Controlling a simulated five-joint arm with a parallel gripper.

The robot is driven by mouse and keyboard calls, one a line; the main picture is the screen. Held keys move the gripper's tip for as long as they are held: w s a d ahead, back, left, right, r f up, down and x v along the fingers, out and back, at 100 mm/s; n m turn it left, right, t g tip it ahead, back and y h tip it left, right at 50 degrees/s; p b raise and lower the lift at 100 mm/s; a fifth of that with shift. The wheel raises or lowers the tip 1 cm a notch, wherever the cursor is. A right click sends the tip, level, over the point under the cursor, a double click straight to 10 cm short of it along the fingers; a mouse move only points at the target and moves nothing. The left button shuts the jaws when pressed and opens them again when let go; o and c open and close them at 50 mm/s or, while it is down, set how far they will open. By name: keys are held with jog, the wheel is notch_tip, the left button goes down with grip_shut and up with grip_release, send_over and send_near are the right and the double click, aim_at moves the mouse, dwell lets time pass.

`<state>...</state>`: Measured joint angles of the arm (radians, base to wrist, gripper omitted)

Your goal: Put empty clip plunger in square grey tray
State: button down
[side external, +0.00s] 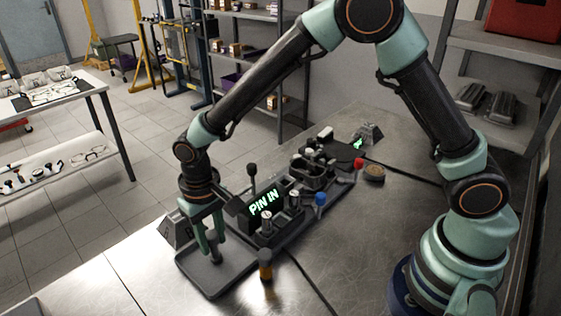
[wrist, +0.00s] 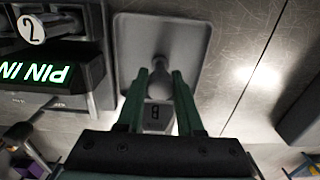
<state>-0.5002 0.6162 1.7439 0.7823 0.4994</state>
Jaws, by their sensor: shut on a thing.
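The square grey tray (side external: 208,284) lies flat on the metal bench at the near left end of the dark fixture; it also shows in the wrist view (wrist: 192,38). My gripper (side external: 209,240) points down over the tray. Its green fingers (wrist: 160,76) are shut on a grey plunger (wrist: 158,86) with a rounded body and a narrower end. In the side view the plunger (side external: 214,248) stands roughly upright between the fingers, above the tray's far part. I cannot tell whether its lower end touches the tray floor.
A fixture with a lit "PIN IN" display (side external: 264,202), knobs and a black lever (side external: 252,172) stands beside the tray. A grey angled block (side external: 172,231) is behind it. An orange-and-black cylinder (side external: 265,266) stands in front. The bench to the right is mostly clear.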

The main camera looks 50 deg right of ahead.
jog(key=shift+f, duration=0.1)
jog(key=c, duration=0.5)
grip_release()
jog(key=shift+c, duration=0.2)
notch_tip(320, 180, up, 11)
jog(key=shift+r, duration=0.1)
jog(key=s+d+r+t, duration=0.2)
jog(key=s+d+r, duration=0.1)
jog(key=d+r, duration=0.65)
jog(key=s+d+t, duration=0.3)
jog(key=s+d, duration=0.4)
jog(key=d, duration=0.4)
jog(key=shift+d+f+t, duration=0.25)
jog(key=shift+t, duration=0.05)
